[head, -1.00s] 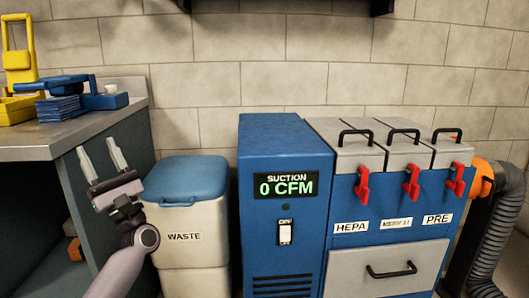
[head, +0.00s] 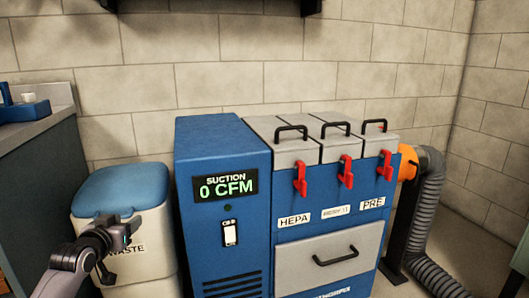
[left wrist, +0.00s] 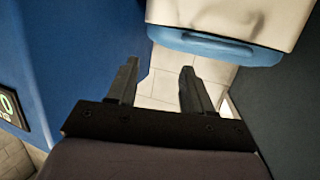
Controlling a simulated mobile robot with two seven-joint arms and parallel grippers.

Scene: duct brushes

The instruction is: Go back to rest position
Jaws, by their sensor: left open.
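In the head view my left arm comes in at the lower left. Its wrist is in front of the waste bin (head: 124,190) and covers part of the WASTE label; the fingers are hard to make out there. The bin's blue lid also shows at the top of the left wrist view (left wrist: 215,46). My right gripper is in neither view.
A blue suction unit (head: 225,150) reads 0 CFM. Beside it stands a filter cabinet (head: 330,225) with lids, red latches (head: 300,178) and a drawer. A grey hose (head: 428,200) runs down at right. A worktop (head: 40,128) stands at far left.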

